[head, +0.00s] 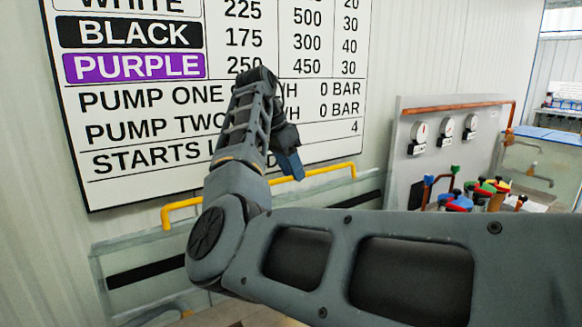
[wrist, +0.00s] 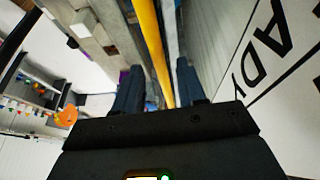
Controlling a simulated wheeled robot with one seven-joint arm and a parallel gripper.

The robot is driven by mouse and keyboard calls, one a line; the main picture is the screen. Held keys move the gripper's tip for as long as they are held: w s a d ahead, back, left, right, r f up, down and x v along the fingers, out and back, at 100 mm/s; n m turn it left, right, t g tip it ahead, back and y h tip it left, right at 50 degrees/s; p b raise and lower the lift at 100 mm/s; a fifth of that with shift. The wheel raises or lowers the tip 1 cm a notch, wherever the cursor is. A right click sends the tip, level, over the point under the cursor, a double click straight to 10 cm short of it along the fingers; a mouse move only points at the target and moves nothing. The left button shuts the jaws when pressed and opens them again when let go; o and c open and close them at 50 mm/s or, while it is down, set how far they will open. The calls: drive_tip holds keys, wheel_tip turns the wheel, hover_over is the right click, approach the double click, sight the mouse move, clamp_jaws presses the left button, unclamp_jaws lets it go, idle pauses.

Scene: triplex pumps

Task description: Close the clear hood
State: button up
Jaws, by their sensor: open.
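The clear hood (head: 138,250) is a see-through panel with a dark stripe, standing steeply below the wall board in the head view. A yellow handle bar (head: 330,169) runs along its upper edge, partly hidden behind my arm. My gripper (head: 289,165) points down at the middle of this bar. In the wrist view, the yellow bar (wrist: 152,45) runs lengthwise between the two dark fingers of my open gripper (wrist: 158,72), with gaps on both sides. I cannot tell whether a finger touches it. The lower part of the hood is hidden by my arm.
A white board (head: 140,100) with printed settings hangs on the wall behind my gripper. To the right stands a grey panel (head: 405,165) with gauges and a copper pipe (head: 455,106). Coloured valve knobs (head: 485,192) sit in front of it.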

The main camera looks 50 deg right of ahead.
clamp_jaws()
idle(0.4)
drive_tip(key=shift+f, duration=0.1)
